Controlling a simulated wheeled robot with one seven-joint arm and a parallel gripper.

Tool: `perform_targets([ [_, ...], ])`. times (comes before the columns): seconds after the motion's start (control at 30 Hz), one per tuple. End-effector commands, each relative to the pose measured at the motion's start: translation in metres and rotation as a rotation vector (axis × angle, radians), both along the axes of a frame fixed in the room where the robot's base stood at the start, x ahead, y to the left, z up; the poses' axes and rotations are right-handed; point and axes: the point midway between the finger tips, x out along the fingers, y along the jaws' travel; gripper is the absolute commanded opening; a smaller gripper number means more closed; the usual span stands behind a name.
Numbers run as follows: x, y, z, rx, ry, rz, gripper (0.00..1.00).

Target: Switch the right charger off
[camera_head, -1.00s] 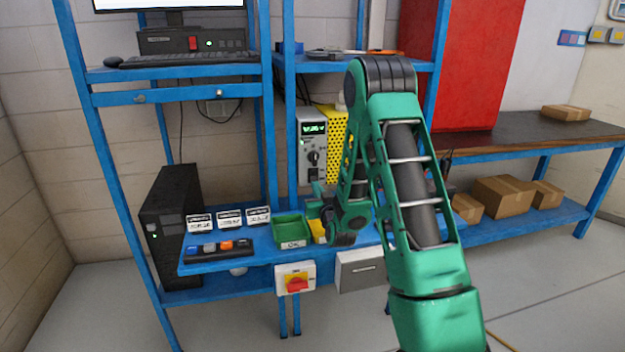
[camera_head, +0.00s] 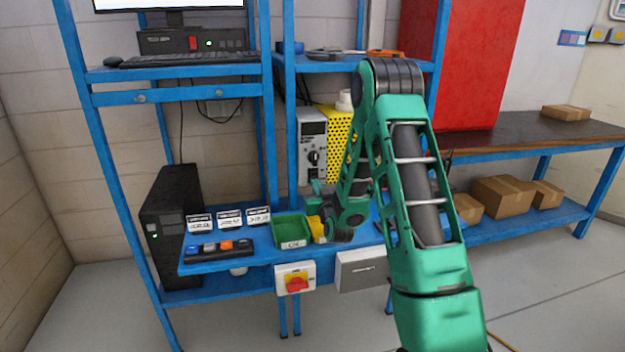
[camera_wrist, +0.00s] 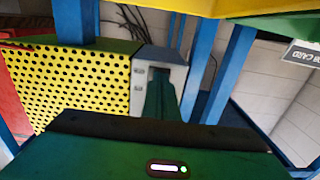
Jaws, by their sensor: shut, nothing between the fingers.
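A grey unit (camera_head: 312,140) with a display and a dark knob (camera_head: 314,157) stands on the blue bench under the upper shelf. It looks like a charger, but its label is unreadable. Its display is dark. My gripper (camera_head: 318,190) is shut and empty, just below and in front of this unit, partly merged with my wrist. In the wrist view, my narrow green fingers (camera_wrist: 160,80) overlap the grey panel (camera_wrist: 141,85); contact cannot be told. Any small switch there is hidden or too small to read.
A yellow perforated box (camera_head: 338,130) adjoins the grey unit.

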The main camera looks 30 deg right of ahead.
Motion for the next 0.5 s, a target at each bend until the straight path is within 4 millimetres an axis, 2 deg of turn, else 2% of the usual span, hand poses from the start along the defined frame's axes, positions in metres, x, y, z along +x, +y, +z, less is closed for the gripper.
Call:
perform_targets([
  [0.5, 0.013, -0.005, 0.0, 0.0, -0.001, -0.001, 0.0],
])
